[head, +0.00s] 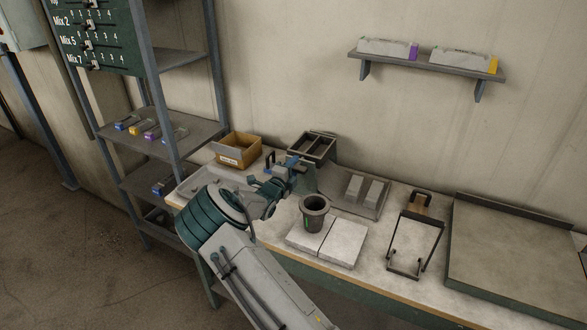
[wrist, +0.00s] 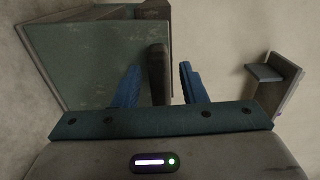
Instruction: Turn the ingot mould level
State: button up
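The ingot mould (head: 315,146) is a dark, two-compartment rectangular tray at the top of a green-grey stand at the back of the bench. It looks somewhat tilted in the head view, but the exact angle is hard to tell. My gripper (head: 298,168) is just in front of the stand. In the wrist view my gripper (wrist: 159,86) has its blue fingers apart, with a dark upright bar (wrist: 158,70) between or just beyond them and gaps on both sides. Whether that bar belongs to the mould is unclear. A green-grey panel (wrist: 95,60) fills the left.
A dark crucible (head: 315,205) stands on pale slabs (head: 345,244) in front. A cardboard box (head: 237,149) lies left of the stand, and a plate with two grey bars (head: 364,190) lies right. A wire-handled frame (head: 414,240) and large slab (head: 515,245) lie further right.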

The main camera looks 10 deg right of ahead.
jog(key=b+v, duration=0.3)
jog(key=v, duration=1.1)
jog(key=shift+w, duration=0.1)
